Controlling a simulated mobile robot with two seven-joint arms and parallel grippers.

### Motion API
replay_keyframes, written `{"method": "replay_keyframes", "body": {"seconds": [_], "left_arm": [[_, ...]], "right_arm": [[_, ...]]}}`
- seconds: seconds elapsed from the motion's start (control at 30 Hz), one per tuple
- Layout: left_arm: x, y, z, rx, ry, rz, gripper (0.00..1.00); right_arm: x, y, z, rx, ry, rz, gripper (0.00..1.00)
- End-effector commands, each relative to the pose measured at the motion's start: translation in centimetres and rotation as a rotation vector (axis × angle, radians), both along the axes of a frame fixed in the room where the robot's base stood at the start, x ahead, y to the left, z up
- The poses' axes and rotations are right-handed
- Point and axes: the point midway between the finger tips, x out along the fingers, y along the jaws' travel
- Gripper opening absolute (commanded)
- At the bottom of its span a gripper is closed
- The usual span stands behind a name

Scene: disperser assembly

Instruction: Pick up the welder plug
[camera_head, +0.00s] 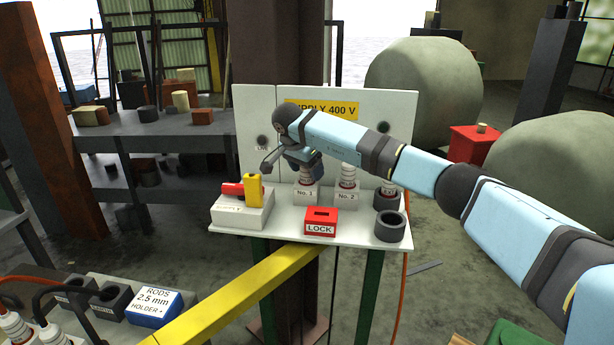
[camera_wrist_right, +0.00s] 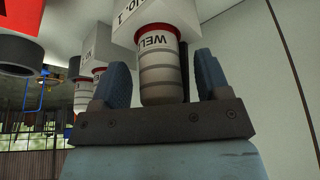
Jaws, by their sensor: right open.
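The welder plug, a pale ribbed plug with a red ring and lettering starting "WEL", sits on the white No. 1 block (camera_head: 305,194). In the right wrist view the plug (camera_wrist_right: 163,72) stands between the two blue fingers of my right gripper (camera_wrist_right: 160,80). My left gripper is out of view.
Beside it, a similar plug (camera_head: 347,175) stands on the No. 2 block (camera_head: 346,197). A red LOCK box (camera_head: 320,222), a dark grey ring (camera_head: 390,227) and a yellow-and-red switch (camera_head: 254,190) share the white shelf (camera_head: 282,230). An upright panel (camera_head: 249,115) stands close behind.

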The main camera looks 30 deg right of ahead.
Motion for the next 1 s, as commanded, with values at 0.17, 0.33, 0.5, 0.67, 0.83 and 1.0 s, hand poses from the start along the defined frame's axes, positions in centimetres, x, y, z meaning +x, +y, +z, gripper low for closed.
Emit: {"method": "replay_keyframes", "body": {"seconds": [0.17,0.33,0.5,0.67,0.83,1.0], "left_arm": [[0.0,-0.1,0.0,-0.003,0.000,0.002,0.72],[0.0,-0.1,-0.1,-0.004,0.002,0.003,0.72],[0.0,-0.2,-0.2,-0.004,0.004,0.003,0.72],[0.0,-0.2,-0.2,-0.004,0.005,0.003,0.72],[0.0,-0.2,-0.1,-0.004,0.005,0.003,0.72],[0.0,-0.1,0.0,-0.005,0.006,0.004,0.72]], "right_arm": [[0.0,0.0,0.1,0.000,-0.001,0.000,0.56],[0.0,0.0,0.1,0.000,-0.001,0.000,0.17],[0.0,0.0,0.1,0.000,-0.001,0.000,0.10],[0.0,0.0,0.3,0.001,-0.002,0.001,0.10],[0.1,0.0,1.5,0.001,-0.004,0.001,0.10],[0.1,0.0,4.3,0.001,-0.005,0.000,0.10]]}}
